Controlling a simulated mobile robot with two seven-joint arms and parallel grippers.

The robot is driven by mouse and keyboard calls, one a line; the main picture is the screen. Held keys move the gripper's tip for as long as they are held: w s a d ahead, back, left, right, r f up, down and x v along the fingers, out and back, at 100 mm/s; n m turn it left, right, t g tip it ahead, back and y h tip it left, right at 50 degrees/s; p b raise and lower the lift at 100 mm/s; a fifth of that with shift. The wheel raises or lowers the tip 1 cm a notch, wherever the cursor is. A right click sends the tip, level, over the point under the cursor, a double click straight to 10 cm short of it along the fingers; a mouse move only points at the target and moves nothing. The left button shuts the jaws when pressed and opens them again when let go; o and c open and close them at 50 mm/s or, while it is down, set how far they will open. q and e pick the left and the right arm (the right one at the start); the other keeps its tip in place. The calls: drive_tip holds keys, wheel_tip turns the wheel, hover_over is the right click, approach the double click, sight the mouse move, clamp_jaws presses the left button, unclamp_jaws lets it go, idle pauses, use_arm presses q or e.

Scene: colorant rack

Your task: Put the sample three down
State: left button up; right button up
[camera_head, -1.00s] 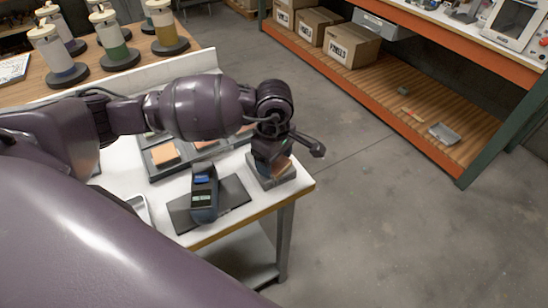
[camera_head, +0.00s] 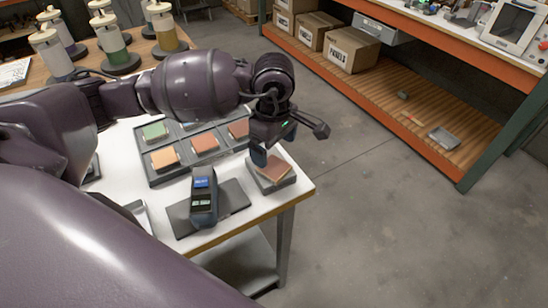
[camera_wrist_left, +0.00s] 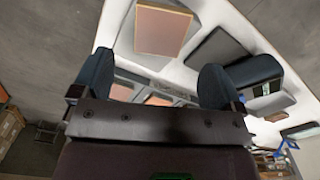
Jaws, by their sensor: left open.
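A reddish-brown sample block (camera_head: 274,170) lies on a grey block-like stand (camera_head: 284,187) at the right corner of the white table. It also shows in the left wrist view (camera_wrist_left: 162,31), flat on its grey stand. My left gripper (camera_head: 264,152) is just above and behind the block, open and empty. In the left wrist view, its two dark fingers are spread wide with nothing between them (camera_wrist_left: 155,82). The block is apart from the fingers. My right gripper is not in view.
A grey tray (camera_head: 184,182) behind holds several coloured samples, including a green one (camera_head: 155,131) and an orange one (camera_head: 164,157). A handheld device (camera_head: 204,200) stands on a dark mat (camera_head: 236,197) left of the stand. Open floor lies to the right.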

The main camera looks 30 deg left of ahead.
sight(274, 167)
use_arm(q)
wheel_tip(274, 167, up, 6)
drive_tip(key=shift+f, duration=0.1)
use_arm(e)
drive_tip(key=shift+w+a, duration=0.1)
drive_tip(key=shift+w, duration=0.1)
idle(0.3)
